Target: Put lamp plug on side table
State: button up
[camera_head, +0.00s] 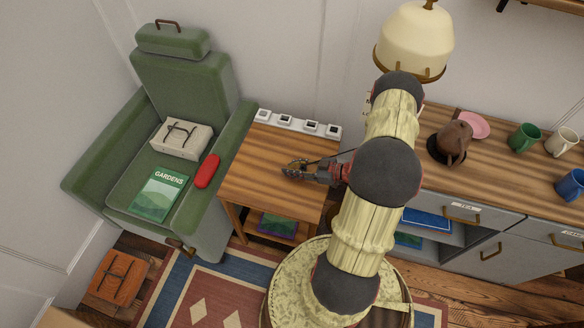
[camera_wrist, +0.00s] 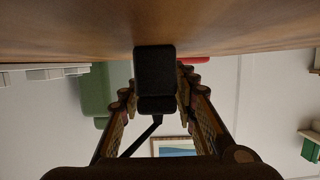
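The black lamp plug (camera_wrist: 155,78) shows in the wrist view between the two fingers of my gripper (camera_wrist: 157,105), with a dark cord running from it. The finger pads sit close against its sides, and the gripper looks shut on it. The plug is right at the wooden surface of the side table; I cannot tell for certain whether it rests on it. In the head view my gripper (camera_head: 296,169) is low over the middle of the side table (camera_head: 255,185), and the plug cannot be made out there.
A white socket strip (camera_head: 300,125) lies along the table's back edge. A green armchair (camera_head: 185,75) stands left, with a red object (camera_head: 207,171) on its arm. A cabinet (camera_head: 500,185) with a brown pot (camera_head: 453,142) and mugs stands right. The table's front left is clear.

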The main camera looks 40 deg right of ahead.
aim_at(303, 168)
jog(key=shift+o, duration=1.4)
jog(key=shift+r, duration=0.1)
jog(key=shift+s+d+r, duration=0.1)
jog(key=shift+s+r, duration=0.05)
jog(key=p+v, duration=0.2)
jog(key=v, duration=0.5)
jog(key=shift+s, duration=0.1)
